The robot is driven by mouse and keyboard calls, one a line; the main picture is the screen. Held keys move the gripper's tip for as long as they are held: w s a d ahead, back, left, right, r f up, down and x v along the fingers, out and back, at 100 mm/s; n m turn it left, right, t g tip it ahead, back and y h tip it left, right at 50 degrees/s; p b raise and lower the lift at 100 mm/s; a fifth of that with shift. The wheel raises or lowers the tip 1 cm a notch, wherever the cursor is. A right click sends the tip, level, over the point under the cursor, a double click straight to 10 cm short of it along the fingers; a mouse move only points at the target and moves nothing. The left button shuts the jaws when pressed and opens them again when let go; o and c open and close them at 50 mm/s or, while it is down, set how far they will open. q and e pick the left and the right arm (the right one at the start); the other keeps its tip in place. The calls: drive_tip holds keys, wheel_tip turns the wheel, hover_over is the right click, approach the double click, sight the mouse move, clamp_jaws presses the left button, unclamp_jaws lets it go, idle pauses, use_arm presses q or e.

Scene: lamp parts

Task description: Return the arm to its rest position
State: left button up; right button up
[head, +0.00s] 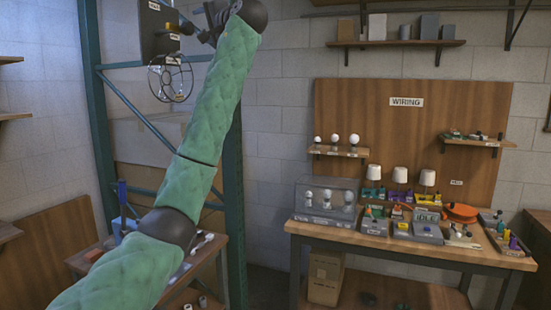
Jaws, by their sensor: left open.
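My left arm (190,180), in a green quilted sleeve with dark joints, rises from the lower left to the top edge of the head view. My left gripper (208,22) shows small and dark at the top, left of the upper joint and partly cut off by the frame edge. It is open, and I see nothing held in it. It is in front of or close to a dark panel (158,35) with a round wire guard (171,80); I cannot tell the gap. My right gripper is out of view.
A wooden workbench (400,240) at the right holds three white lamps, a clear case (326,203) with bulbs, and colored bins. A board labelled WIRING (406,102) stands behind. A teal metal frame (232,230) and a small table are behind my arm.

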use_arm(q)
drive_tip(key=s+d+r+n+t+h, duration=0.3)
drive_tip(key=s+d+r+t+h, duration=0.1)
drive_tip(key=d+t+h, duration=0.1)
drive_tip(key=w+d+f+m+g+h, duration=0.2)
drive_tip(key=f+h, duration=0.7)
drive_tip(key=f, duration=3)
drive_tip(key=s+f+n+g+h, duration=0.15)
drive_tip(key=s+f, duration=0.25)
drive_tip(key=f, duration=1.4)
drive_tip(key=s+f+m+g+y, duration=0.1)
drive_tip(key=s+f+g, duration=0.2)
drive_tip(key=f, duration=1.6)
drive_tip(key=s+a+f+n+g, duration=0.1)
drive_tip(key=s+f+g, duration=0.2)
drive_tip(key=s+f, duration=1.1)
drive_tip(key=s+f+g, duration=0.2)
drive_tip(key=s+f, duration=0.8)
drive_tip(key=f, duration=0.7)
drive_tip(key=s+f+g, duration=0.2)
drive_tip(key=s+f, duration=0.6)
drive_tip(key=s, duration=0.5)
drive_tip(key=s+f+g, duration=0.3)
drive_tip(key=s+f, duration=0.5)
drive_tip(key=s, duration=0.6)
drive_tip(key=shift+a, duration=0.25)
